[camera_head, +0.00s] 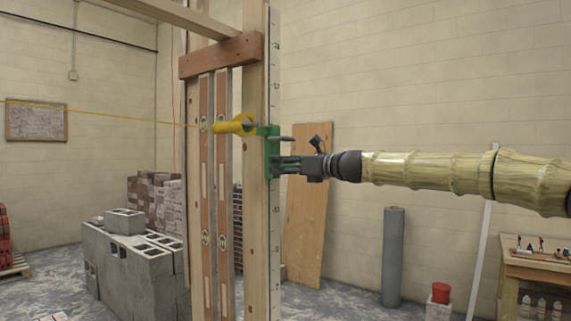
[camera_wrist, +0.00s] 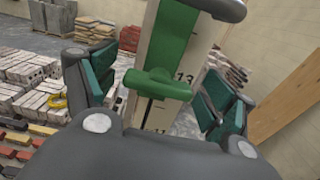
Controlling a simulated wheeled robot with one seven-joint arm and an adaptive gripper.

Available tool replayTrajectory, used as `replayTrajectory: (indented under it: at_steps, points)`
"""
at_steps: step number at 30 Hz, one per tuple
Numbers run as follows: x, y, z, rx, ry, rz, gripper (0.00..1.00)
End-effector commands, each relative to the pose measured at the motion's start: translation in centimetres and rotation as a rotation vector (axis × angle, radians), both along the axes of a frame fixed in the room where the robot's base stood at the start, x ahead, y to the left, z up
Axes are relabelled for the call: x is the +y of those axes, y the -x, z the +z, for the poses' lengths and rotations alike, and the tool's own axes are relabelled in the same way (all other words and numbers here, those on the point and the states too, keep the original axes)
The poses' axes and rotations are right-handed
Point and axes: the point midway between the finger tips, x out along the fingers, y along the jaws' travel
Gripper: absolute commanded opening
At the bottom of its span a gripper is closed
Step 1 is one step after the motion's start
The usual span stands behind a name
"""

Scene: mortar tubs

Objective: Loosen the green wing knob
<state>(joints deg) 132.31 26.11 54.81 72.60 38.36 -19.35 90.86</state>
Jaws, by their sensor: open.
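The green wing knob (camera_wrist: 157,85) sits on the front of a green clamp (camera_wrist: 172,32), which is on a pale post (camera_wrist: 157,115) with a printed number scale. In the wrist view, my gripper (camera_wrist: 157,92) is open, with one finger on the left and one on the right of the knob. Gaps show between the fingers and the knob. In the head view, my gripper (camera_head: 284,166) reaches in from the right at the green clamp (camera_head: 270,150). The knob is too small to make out clearly there.
A yellow line holder (camera_head: 236,125) with a taut yellow string is at the clamp's left. Two levels (camera_head: 206,180) stand against the timber frame. Grey blocks (camera_head: 135,265) are at the lower left, a leaning board (camera_head: 307,210) behind. A workbench (camera_head: 537,270) is at the right.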

Motion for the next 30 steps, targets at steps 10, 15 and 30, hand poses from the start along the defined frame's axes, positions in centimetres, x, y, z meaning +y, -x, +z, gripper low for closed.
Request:
replayTrajectory:
  at_steps: [10,15,30]
  points:
    - [-0.01,-0.03,0.00,0.000,0.000,0.000,0.69]
    - [-0.03,-0.03,0.01,0.000,0.000,-0.001,0.38]
    - [-0.07,-0.04,-0.13,-0.086,0.062,-0.002,0.38]
